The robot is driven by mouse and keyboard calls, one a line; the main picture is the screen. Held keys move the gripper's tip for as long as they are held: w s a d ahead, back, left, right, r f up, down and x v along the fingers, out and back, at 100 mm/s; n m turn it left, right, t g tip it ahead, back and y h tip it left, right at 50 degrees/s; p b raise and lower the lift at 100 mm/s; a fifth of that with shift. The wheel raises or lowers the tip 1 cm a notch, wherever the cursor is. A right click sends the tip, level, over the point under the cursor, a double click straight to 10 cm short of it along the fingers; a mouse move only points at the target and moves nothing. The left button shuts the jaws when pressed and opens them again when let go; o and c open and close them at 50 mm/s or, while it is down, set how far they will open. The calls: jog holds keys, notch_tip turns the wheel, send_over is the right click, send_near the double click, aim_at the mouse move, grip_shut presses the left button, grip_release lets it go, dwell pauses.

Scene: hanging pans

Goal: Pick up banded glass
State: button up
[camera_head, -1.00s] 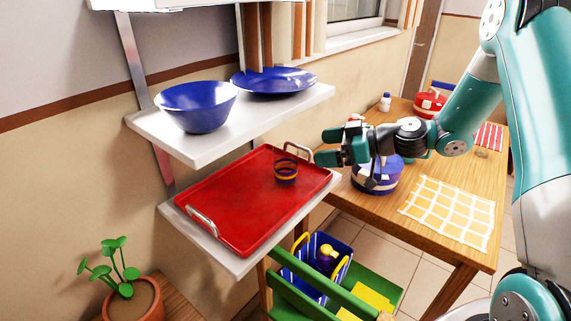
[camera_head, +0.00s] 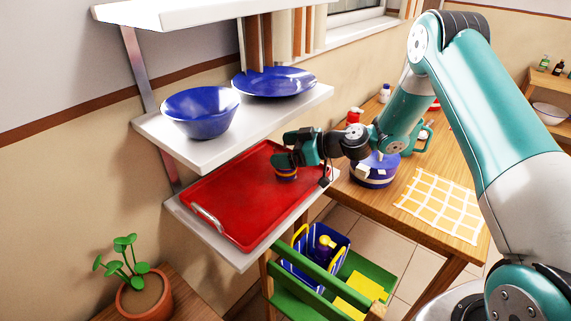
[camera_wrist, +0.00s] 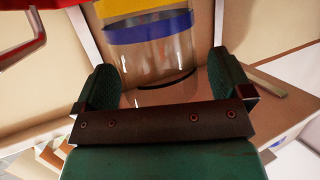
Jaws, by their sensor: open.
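The banded glass (camera_head: 286,177) stands on the red tray (camera_head: 235,200) on the lower white shelf. Its lower part shows blue and yellow bands; its top is hidden behind my gripper in the head view. My gripper (camera_head: 277,160) is at the glass's upper part. In the wrist view the clear glass wall (camera_wrist: 150,62) with its blue and yellow bands lies between the two open fingers of my gripper (camera_wrist: 163,88). A gap shows between the glass and each finger.
A blue bowl (camera_head: 201,110) and a blue plate (camera_head: 273,82) sit on the upper shelf (camera_head: 235,125), just above and left of my gripper. A blue pot (camera_head: 374,172) stands on the wooden table to the right. The tray's left half is clear.

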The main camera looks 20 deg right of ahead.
jog(key=c, duration=1.3)
jog(key=shift+c, duration=0.2)
jog(key=shift+r, duration=0.1)
